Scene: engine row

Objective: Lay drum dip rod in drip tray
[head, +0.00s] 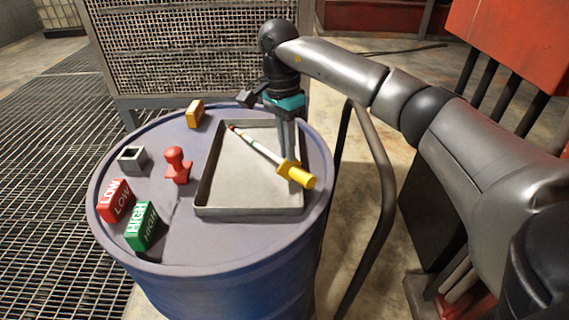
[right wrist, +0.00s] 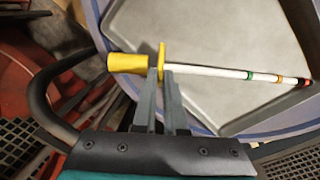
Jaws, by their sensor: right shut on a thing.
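The dip rod (head: 256,147) is white with coloured bands, a red tip and a yellow handle; it also shows in the right wrist view (right wrist: 215,71). The grey drip tray (head: 248,211) lies on the blue drum (head: 215,250), and a bare part of it shows in the right wrist view (right wrist: 225,35). My right gripper (head: 288,160) points down, shut on the rod beside the yellow collar. The rod slants over the tray, its tip toward the back left and its handle over the right rim. I cannot tell whether it touches the tray. My left gripper is out of view.
On the drum left of the tray are a red LOW block (head: 115,202), a green HIGH block (head: 143,228), a red knobbed piece (head: 178,166), a grey square socket (head: 132,159) and a yellow block (head: 195,114). A dark curved rail (head: 378,190) stands right of the drum.

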